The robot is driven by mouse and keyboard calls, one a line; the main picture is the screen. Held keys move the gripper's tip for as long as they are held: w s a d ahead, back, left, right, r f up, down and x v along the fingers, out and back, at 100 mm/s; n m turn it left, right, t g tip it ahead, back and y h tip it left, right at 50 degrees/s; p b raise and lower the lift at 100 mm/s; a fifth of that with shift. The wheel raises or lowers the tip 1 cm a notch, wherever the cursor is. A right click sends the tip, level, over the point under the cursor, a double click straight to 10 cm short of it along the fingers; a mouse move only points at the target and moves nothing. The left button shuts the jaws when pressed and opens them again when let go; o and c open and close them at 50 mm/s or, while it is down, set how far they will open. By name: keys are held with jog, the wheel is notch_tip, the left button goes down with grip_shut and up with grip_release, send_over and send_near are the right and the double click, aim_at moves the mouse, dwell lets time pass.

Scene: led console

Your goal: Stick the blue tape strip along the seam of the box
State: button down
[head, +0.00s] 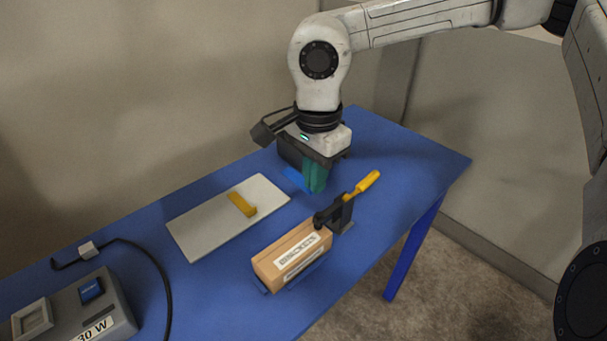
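A brown cardboard box (288,258) with a white printed label sits near the table's front edge. A dark line along its top looks like the seam. A bright blue strip (294,178), likely the blue tape, shows just left of my gripper's fingertips. The fingers look close together. I cannot tell whether they hold the strip or it lies on the table; the fingers and gripper body hide part of it.
A black clamp (334,212) with a yellow handle (367,182) stands at the box's right end. A pale board (205,225) carries a yellow strip (242,204). A grey device (108,297) with a black cable is at lower left. The table's right end is clear.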

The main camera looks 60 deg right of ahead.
jog(key=shift+s+r+p, duration=0.1)
jog(key=shift+r+p, duration=1.05)
jog(key=shift+r, duration=0.85)
